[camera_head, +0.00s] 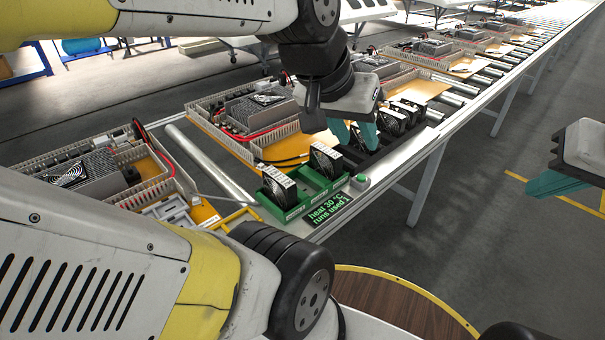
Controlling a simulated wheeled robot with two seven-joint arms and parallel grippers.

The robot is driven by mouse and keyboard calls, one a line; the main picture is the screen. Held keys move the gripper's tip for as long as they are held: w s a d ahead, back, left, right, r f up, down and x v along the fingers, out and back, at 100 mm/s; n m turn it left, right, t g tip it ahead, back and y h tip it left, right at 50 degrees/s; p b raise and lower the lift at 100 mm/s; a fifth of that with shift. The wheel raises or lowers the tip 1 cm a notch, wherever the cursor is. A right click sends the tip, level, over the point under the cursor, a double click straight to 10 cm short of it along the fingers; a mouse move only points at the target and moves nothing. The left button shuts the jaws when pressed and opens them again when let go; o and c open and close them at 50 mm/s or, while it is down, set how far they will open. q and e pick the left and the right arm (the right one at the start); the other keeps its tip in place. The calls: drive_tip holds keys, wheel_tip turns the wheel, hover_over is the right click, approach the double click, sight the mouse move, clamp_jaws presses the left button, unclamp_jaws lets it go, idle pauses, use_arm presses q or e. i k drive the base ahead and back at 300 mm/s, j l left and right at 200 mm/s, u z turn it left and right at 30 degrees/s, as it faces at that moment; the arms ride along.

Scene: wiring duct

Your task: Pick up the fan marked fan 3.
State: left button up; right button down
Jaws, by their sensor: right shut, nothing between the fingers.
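My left gripper (355,142) reaches down at the black rack (372,160), its two teal fingers apart. Something dark shows between them, but I cannot tell whether it is a fan held there or part of the rack. Two fans stand just right of it, a nearer one (390,122) and one behind it (410,114). Two more fans, a front one (278,188) and a rear one (325,160), stand upright in the green tray (318,187). The fan markings are too small to read, so fan 3 cannot be singled out. My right gripper (545,186) is shut and empty at the right, away from the bench.
A small display (328,211) reads "heat 30 °C, runs used 1", with a green button (360,181) beside it. Open units with grey boxes and wiring, such as this one (258,108), line the roller conveyor (480,88). The floor to the right is clear.

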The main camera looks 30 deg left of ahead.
sight(282, 190)
drive_tip(key=k+u, duration=0.1)
drive_tip(key=u, duration=1.25)
drive_tip(key=k+j+z, duration=0.1)
drive_tip(key=z, duration=0.3)
drive_tip(key=k+j+z, duration=0.1)
drive_tip(key=z, duration=0.25)
